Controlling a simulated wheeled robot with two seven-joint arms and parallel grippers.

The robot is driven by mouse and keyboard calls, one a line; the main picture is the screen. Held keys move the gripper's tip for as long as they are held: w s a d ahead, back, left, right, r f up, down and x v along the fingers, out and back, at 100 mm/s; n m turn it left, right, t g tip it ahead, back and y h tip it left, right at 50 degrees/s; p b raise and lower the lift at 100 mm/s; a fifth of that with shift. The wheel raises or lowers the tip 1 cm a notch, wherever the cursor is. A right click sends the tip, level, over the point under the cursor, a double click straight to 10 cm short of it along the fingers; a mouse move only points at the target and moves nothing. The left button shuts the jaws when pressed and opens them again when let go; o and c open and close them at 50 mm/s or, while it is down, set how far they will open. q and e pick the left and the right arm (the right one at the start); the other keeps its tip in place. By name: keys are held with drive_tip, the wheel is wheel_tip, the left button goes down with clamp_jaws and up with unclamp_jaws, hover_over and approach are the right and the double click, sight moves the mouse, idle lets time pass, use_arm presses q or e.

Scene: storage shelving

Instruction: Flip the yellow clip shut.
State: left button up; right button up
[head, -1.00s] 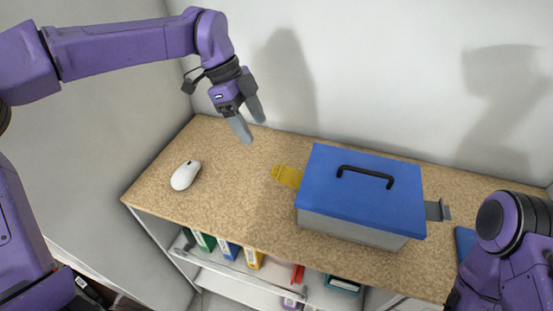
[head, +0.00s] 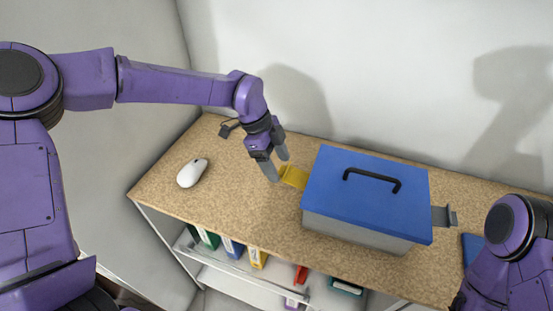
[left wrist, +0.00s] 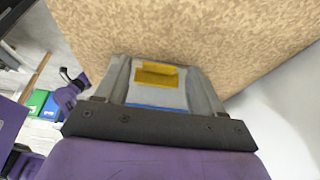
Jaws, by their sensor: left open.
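The yellow clip (head: 294,176) sticks out from the left side of the grey toolbox (head: 365,232) with a blue lid (head: 365,198). It is folded outward, away from the lid. My left gripper (head: 278,169) is open just left of the clip, its fingers pointing down. In the left wrist view, the yellow clip (left wrist: 157,76) shows between the two fingers of the left gripper (left wrist: 159,72); I cannot tell whether they touch it. My right arm shows at the lower right, but its gripper is not in view.
A grey clip (head: 445,216) sticks out at the toolbox's right side. A black handle (head: 372,178) tops the lid. A white mouse (head: 192,172) lies left on the speckled shelf top (head: 235,205). A blue item (head: 473,247) lies right. Binders (head: 233,248) stand below.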

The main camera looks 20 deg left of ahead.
use_arm(q)
drive_tip(key=shift+s, duration=0.1)
clamp_jaws()
drive_tip(key=shift+r, duration=0.1)
